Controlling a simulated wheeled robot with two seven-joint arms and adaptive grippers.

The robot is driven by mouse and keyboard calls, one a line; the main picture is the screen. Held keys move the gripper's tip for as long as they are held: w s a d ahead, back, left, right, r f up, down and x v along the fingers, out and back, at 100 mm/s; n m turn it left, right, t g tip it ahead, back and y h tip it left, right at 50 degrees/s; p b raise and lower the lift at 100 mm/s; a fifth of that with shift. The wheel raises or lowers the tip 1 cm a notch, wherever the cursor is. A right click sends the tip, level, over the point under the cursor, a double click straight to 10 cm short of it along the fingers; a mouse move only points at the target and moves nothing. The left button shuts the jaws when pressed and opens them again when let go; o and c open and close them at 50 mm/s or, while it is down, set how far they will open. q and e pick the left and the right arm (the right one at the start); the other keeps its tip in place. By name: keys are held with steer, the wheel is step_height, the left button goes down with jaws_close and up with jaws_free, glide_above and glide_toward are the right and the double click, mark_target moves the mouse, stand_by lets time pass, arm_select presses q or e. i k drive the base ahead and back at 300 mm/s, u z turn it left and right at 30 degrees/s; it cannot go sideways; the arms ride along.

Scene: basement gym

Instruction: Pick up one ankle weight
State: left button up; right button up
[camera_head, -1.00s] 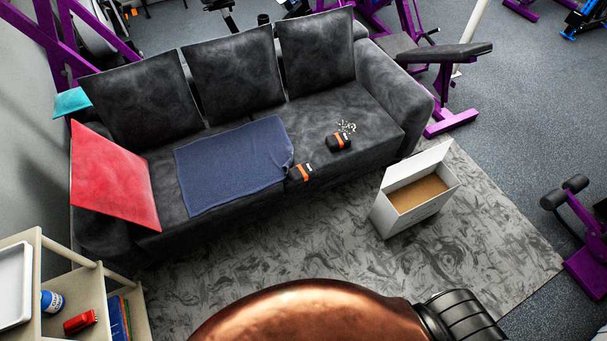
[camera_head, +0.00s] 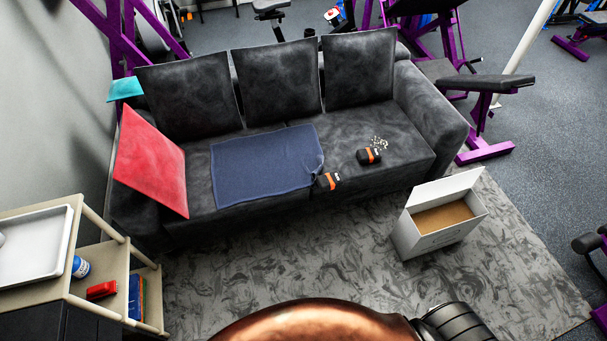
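Two black ankle weights with orange bands lie on the seat of the dark grey sofa (camera_head: 190,202). One ankle weight (camera_head: 328,181) is at the front edge of the seat, by the right corner of a blue towel (camera_head: 262,165). The other ankle weight (camera_head: 369,156) lies farther right and back, in front of a small pale chain-like heap (camera_head: 379,143). Neither of my grippers shows in the head view. A copper-coloured rounded part at the bottom edge is mine.
An open white box (camera_head: 440,225) stands on the grey patterned rug (camera_head: 270,275), right of the sofa's front. A red cushion (camera_head: 150,160) leans at the sofa's left end. A beige shelf (camera_head: 95,270) stands at lower left. The rug before the sofa is clear.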

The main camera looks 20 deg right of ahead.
mark_target(328, 181)
steer(key=i, duration=0.95)
steer(key=z, duration=0.4)
